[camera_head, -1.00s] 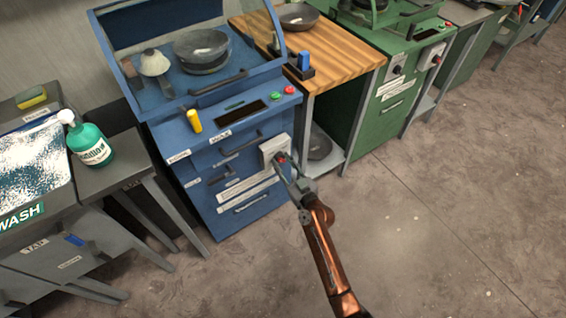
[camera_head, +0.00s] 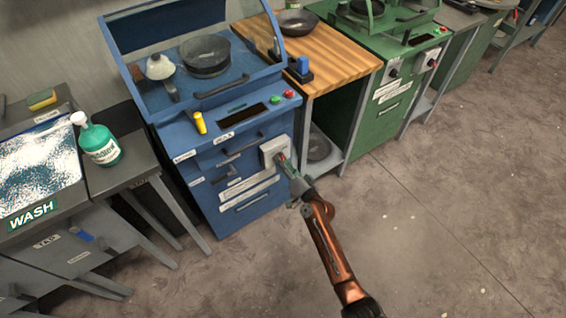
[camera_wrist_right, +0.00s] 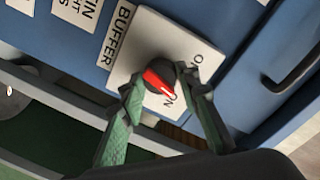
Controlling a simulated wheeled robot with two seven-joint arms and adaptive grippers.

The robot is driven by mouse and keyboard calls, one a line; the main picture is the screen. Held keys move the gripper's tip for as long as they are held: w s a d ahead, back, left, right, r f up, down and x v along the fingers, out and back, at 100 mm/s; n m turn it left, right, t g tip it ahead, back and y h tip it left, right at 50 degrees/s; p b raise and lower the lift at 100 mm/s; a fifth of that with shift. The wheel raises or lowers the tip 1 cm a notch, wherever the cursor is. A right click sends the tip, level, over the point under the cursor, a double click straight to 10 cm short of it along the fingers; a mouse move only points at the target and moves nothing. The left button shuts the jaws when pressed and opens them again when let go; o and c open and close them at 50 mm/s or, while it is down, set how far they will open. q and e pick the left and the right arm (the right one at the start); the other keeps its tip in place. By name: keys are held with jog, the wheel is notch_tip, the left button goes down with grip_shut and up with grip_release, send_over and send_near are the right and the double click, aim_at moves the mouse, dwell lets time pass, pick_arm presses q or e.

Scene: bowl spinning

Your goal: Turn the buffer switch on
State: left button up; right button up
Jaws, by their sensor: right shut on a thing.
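The buffer switch is a black round knob with a red pointer (camera_wrist_right: 158,80) on a pale plate (camera_wrist_right: 150,45) labelled BUFFER in the right wrist view. The red pointer's white tip lies beside the lettering that reads ON. Other lettering sits at the plate's far corner, partly hidden. In the head view, the switch box (camera_head: 268,150) is on the front of the blue machine (camera_head: 205,160). My right gripper (camera_wrist_right: 163,84) has its green fingers on both sides of the knob and is shut on it. It also shows at the switch in the head view (camera_head: 290,170). My left gripper is not in view.
A wooden-topped table (camera_head: 335,55) and a green machine (camera_head: 375,100) stand to the right. A wash station (camera_head: 75,210) with a green bottle (camera_head: 100,145) stands at the left. Drawer handles are near the switch. The floor in front is clear.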

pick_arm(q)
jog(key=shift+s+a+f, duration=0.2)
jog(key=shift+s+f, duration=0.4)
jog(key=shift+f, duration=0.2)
pick_arm(e)
jog(key=m, duration=0.6)
jog(key=shift+d, duration=0.1)
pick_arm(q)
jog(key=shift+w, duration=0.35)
pick_arm(e)
jog(key=o, duration=1.2)
jog(key=shift+p, duration=0.3)
jog(key=shift+c, duration=0.2)
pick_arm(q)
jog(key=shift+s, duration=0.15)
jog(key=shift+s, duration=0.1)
